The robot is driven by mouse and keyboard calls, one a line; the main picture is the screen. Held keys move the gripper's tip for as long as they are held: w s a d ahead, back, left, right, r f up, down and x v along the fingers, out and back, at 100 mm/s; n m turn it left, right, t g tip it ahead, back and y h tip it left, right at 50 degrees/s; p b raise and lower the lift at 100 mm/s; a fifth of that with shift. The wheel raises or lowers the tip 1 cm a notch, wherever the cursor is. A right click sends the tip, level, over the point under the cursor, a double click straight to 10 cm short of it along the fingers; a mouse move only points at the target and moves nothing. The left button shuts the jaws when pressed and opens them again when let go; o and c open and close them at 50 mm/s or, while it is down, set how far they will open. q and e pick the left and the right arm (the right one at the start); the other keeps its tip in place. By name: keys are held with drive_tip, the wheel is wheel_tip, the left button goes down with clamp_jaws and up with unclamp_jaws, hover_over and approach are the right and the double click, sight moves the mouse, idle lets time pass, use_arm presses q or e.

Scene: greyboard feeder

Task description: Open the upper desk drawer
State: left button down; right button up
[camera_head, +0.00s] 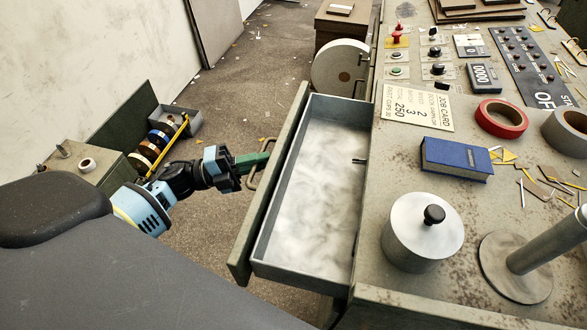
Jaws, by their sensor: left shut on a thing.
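The upper desk drawer (312,190) stands pulled out to the left from the grey desk (385,185), with its inside in view. Its floor is pale and blotchy, and it looks empty. The drawer's front board (262,205) faces left and carries a curved metal handle (267,176). My left gripper (259,163) reaches in from the left and is shut on this handle. The exact contact of the fingers is partly hidden. My right gripper is not in view.
The desk top holds a lidded metal pot (422,235), a blue box (456,158), a job card (416,106), a red tape roll (501,118) and a post on a round base (515,268). A box with several reels (155,143) stands at the left. The floor (245,85) between is mostly open.

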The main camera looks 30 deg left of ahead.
use_arm(q)
drive_tip(key=s+a+b, duration=0.1)
drive_tip(key=a+b, duration=0.1)
drive_tip(key=a, duration=0.6)
drive_tip(key=shift+s, duration=0.3)
drive_tip(key=c, duration=1.5)
unclamp_jaws()
drive_tip(key=b+v, duration=0.1)
drive_tip(key=v, duration=0.6)
drive_tip(key=shift+s+a, duration=0.25)
drive_tip(key=shift+a, duration=0.05)
drive_tip(key=shift+f, duration=0.15)
